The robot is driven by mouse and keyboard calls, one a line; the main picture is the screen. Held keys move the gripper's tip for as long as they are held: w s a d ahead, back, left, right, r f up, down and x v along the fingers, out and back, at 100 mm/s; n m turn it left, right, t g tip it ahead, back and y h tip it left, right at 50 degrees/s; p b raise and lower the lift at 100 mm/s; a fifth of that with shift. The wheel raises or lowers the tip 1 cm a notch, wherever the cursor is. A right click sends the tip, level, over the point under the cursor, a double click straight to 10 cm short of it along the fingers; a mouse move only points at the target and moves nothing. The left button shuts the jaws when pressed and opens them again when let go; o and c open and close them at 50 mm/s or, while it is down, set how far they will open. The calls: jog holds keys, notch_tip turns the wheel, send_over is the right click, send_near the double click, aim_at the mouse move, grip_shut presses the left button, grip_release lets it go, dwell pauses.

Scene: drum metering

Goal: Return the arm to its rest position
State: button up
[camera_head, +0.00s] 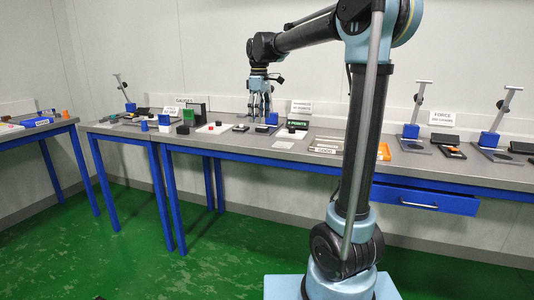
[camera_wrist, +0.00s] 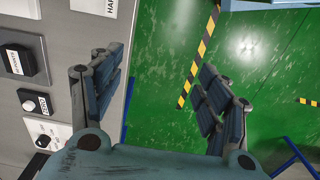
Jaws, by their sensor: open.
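My gripper (camera_head: 259,104) hangs at the end of my stretched-out arm, pointing down at the bench in the head view. The wrist view shows my gripper (camera_wrist: 163,85) with its two fingers spread wide and nothing between them. Below the fingers in that view are the bench edge and green floor. In the head view the fingertips overlap the back of the bench; I cannot tell their exact height above it. No rest position is marked in the views.
The long grey bench (camera_head: 235,141) has blue legs and bears several small devices. A black device (camera_wrist: 18,60) and a white box with a black knob (camera_wrist: 45,138) lie left of my fingers. Yellow-black tape (camera_wrist: 200,52) marks the floor. A blue drawer (camera_head: 425,199) is under the bench.

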jog(key=s+d+f+m, duration=0.3)
jog(key=s+d, duration=0.5)
jog(key=d, duration=0.1)
jog(key=s+d+f+m+t, duration=0.1)
jog(key=s+d+f+m, duration=0.4)
jog(key=s+f, duration=0.6)
jog(key=s+d+f+m+t, duration=0.1)
jog(key=s+d+f+m, duration=0.4)
jog(key=s+d+f, duration=0.3)
jog(key=s+f, duration=0.4)
jog(key=shift+s+f+m, duration=0.15)
jog(key=shift+s+m, duration=0.2)
jog(key=shift+m, duration=0.05)
jog(key=shift+w+f, duration=0.2)
jog(key=shift+w, duration=0.25)
